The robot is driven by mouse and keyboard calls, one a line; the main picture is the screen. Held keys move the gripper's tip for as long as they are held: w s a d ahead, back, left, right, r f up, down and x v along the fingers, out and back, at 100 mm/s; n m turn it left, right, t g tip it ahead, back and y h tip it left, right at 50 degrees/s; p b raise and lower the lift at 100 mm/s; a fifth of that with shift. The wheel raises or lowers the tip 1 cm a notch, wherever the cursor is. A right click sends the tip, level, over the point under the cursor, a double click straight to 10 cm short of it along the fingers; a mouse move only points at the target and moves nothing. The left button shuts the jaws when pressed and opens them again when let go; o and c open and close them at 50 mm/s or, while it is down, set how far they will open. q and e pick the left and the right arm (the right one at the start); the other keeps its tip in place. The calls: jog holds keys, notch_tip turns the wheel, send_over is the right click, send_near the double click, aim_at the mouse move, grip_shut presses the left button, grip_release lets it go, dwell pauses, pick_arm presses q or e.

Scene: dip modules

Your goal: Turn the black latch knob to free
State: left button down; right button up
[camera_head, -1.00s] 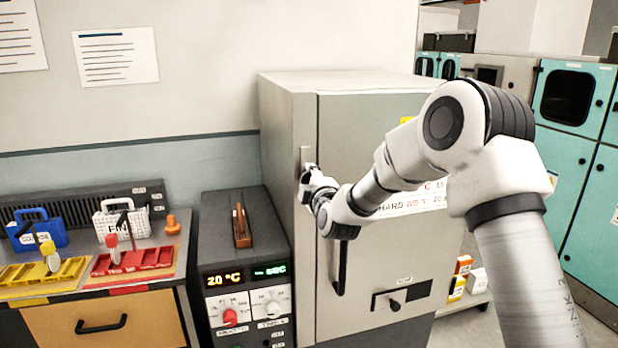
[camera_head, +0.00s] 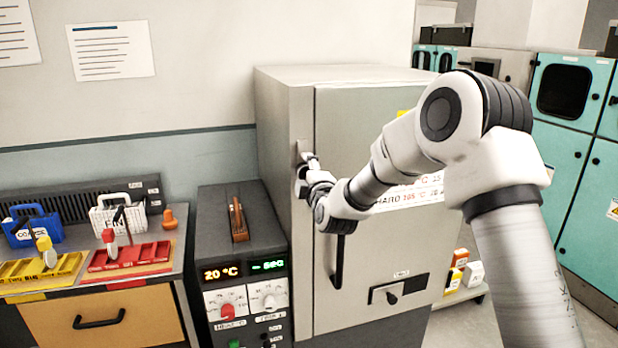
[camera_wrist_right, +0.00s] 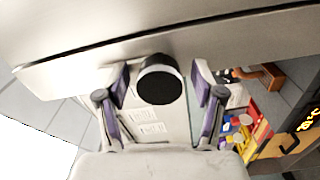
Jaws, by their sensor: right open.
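The black latch knob (camera_wrist_right: 160,80) is a short round black cylinder in the right wrist view, at the edge of the grey cabinet door (camera_head: 365,120). My right gripper (camera_head: 303,174) is at the upper left edge of that door in the head view and hides the knob there. In the right wrist view its two fingers (camera_wrist_right: 160,72) are open, one on each side of the knob, with a visible gap on both sides. A pale metal plate (camera_head: 303,147) shows just above the gripper. My left gripper is in no view.
A black door handle (camera_head: 339,262) hangs below my right wrist. A small slide with a black knob (camera_head: 391,298) is lower on the door. A dark control unit (camera_head: 240,255) stands left of the cabinet. A bench with a blue basket (camera_head: 33,227) and coloured trays is farther left.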

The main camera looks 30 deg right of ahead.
jog(key=v, duration=1.1)
jog(key=shift+s+a, duration=0.2)
jog(key=shift+s, duration=0.1)
